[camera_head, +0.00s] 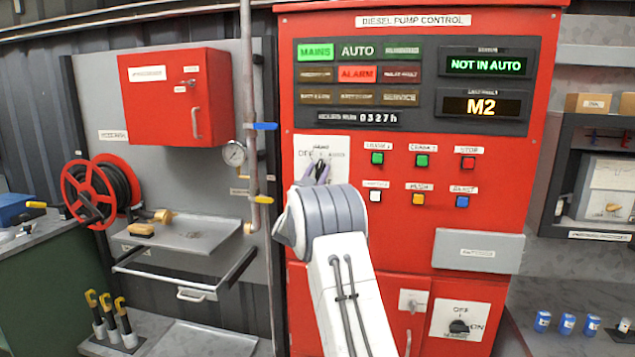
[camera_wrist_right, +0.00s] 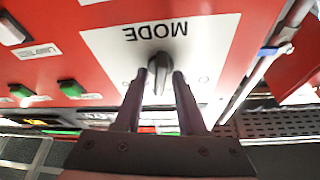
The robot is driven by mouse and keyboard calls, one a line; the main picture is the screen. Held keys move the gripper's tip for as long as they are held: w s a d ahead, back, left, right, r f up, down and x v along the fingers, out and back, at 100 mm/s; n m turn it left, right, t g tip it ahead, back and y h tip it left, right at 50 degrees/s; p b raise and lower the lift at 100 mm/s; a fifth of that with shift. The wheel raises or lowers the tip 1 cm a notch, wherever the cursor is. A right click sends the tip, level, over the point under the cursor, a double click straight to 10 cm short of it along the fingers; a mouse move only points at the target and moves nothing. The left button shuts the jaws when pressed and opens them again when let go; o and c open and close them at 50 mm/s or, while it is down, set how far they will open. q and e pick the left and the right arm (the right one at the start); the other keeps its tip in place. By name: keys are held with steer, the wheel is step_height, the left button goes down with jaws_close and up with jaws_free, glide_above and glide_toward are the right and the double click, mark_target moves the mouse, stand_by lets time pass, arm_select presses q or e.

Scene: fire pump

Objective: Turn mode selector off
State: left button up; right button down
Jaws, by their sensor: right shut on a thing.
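The mode selector is a dark knob (camera_wrist_right: 159,66) on a white plate (camera_head: 333,146) marked MODE, on the red diesel pump control panel. In the right wrist view the plate's lettering is upside down and the knob's grip lies roughly along the plate's upright direction. My right gripper (camera_head: 317,172) is at the knob, and in the wrist view its two fingers (camera_wrist_right: 160,76) stand on either side of it, shut on it. In the head view the gripper and wrist partly cover the knob and the lower plate. My left gripper is not in view.
The panel's display (camera_head: 486,65) reads NOT IN AUTO; the MAINS (camera_head: 315,52) and ALARM (camera_head: 357,74) lamps are lit. Push buttons (camera_head: 422,160) sit right of the plate. A pipe with a gauge (camera_head: 233,153) runs to its left. A lower OFF/ON switch (camera_head: 459,327) is at bottom right.

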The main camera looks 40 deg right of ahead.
steer(key=n, duration=0.1)
steer(key=n+t+y+b, duration=0.1)
steer(key=n, duration=0.1)
steer(key=n+b, duration=0.1)
steer(key=shift+s+f+t, duration=0.1)
steer(key=shift+f+t, duration=0.15)
steer(key=shift+t, duration=0.15)
steer(key=n+t+y+b, duration=0.1)
steer(key=n, duration=0.1)
steer(key=n+y, duration=0.1)
steer(key=n, duration=0.2)
steer(key=shift+r+n+t+y+b, duration=0.1)
steer(key=shift+n+t+y+b, duration=0.2)
steer(key=shift+t+b, duration=0.1)
steer(key=n+t+y+b, duration=0.1)
steer(key=n, duration=0.2)
steer(key=shift+d+n+y, duration=0.1)
steer(key=shift+n+y, duration=0.2)
steer(key=shift+r+n+y+b, duration=0.15)
steer(key=shift+n+y, duration=0.35)
steer(key=shift+n, duration=0.5)
steer(key=shift+f+n+y+b, duration=0.15)
steer(key=shift+n+y, duration=0.35)
steer(key=shift+n, duration=0.5)
steer(key=shift+r+n, duration=0.1)
steer(key=shift+n, duration=0.2)
steer(key=c, duration=0.9)
jaws_free()
steer(key=shift+o, duration=0.2)
steer(key=shift+s, duration=0.1)
